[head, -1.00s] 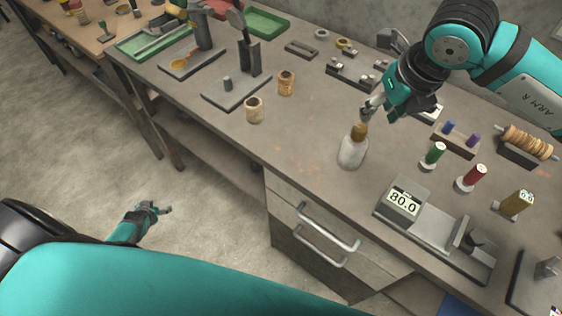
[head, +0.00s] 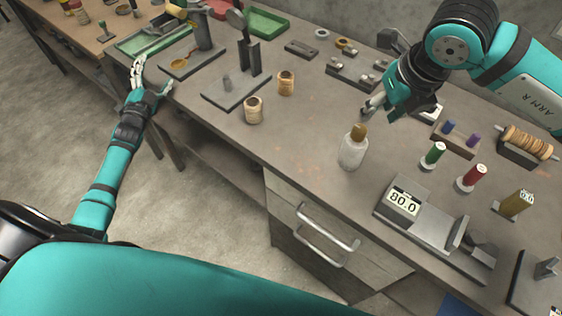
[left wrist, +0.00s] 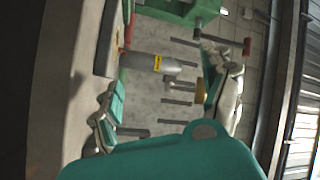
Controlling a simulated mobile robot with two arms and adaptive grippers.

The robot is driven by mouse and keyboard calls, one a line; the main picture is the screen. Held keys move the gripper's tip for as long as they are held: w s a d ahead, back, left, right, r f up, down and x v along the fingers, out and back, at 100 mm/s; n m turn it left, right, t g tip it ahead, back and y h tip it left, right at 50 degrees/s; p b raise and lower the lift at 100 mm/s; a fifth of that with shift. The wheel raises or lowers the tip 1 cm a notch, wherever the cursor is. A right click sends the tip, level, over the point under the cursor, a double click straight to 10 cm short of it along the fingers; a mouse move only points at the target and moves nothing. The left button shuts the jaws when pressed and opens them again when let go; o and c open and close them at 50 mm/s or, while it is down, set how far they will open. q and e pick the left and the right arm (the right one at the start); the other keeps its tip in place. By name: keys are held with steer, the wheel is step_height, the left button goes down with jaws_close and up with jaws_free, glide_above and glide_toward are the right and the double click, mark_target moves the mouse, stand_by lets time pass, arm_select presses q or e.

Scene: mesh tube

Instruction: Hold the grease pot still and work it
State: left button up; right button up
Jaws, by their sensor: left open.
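A pale, cloudy bottle-shaped pot with a brown cap (head: 353,150), which I take for the grease pot, stands upright near the bench's front edge. My right gripper (head: 372,107) hangs just behind and above its cap, apart from it; its fingertips are small and partly hidden. My left gripper (head: 151,83) is open and empty at the bench's far left front edge, well away from the pot. In the left wrist view its two fingers are spread wide (left wrist: 165,105) with nothing held between them.
A green tray (head: 150,38) is near my left gripper. Bench around the pot is clear.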

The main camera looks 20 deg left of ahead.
mark_target(341, 152)
arm_select(q)
steer(key=d+r+m+t+h, duration=0.1)
steer(key=d+r+m+h, duration=0.4)
steer(key=d+m, duration=0.6)
steer(key=d+r+m+t+h, duration=0.1)
steer(key=d+r+m+h, duration=0.1)
steer(key=d+m+h, duration=0.9)
steer(key=s+d+f+m+g+h, duration=0.1)
steer(key=s+d+f+m+g, duration=0.2)
steer(key=d, duration=0.4)
steer(key=s+d+f+m+g+h, duration=0.1)
steer(key=s+d+f+m+g, duration=0.2)
steer(key=s+d+m, duration=0.3)
steer(key=s+d+f+m+g+h, duration=0.1)
steer(key=s+d+f+m+g, duration=0.3)
steer(key=d+m, duration=0.3)
steer(key=shift+s+d+f+m+g+h, duration=0.15)
steer(key=shift+s+d+g, duration=0.15)
steer(key=shift+d, duration=0.3)
steer(key=shift+s+d+r+m+g+h, duration=0.15)
steer(key=shift+s+d+g, duration=0.1)
steer(key=shift+d, duration=0.3)
steer(key=x, duration=1.7)
steer(key=shift+w+d, duration=0.1)
steer(key=shift+w, duration=0.15)
